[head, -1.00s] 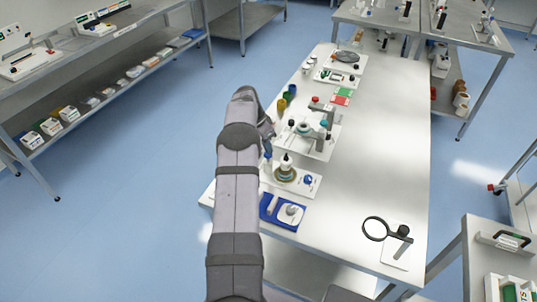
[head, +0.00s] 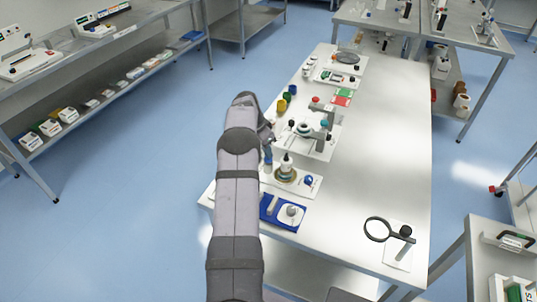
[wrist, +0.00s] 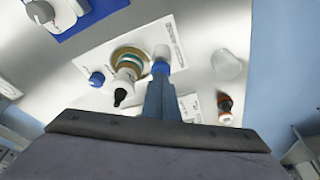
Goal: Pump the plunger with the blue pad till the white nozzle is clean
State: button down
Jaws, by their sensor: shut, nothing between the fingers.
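The white plate (head: 312,193) stands near the table's left edge. On it is a white nozzle with a black tip (head: 287,162), upright on a round tan and green base; it also shows in the wrist view (wrist: 126,77). Beside it is a short cylinder, the plunger (wrist: 162,52), with a blue pad (wrist: 160,68). My gripper (wrist: 160,80) is shut and empty, its fingertips in line with the pad in the wrist view. I cannot tell whether they touch it. In the head view my arm hides most of the gripper. I cannot tell how clean the nozzle is.
A blue knob (wrist: 97,79) sits on the same plate. A blue tray (head: 270,215) with white parts lies in front. A clear jar (wrist: 227,66) and a small dark red bottle (wrist: 225,105) stand to one side in the wrist view. The table's right half is mostly clear.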

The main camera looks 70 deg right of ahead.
jog(key=shift+r+p, duration=0.7)
jog(key=shift+r, duration=0.9)
notch_tip(320, 180, up, 6)
jog(key=p, duration=0.3)
jog(key=shift+p, duration=0.35)
dwell(0.4)
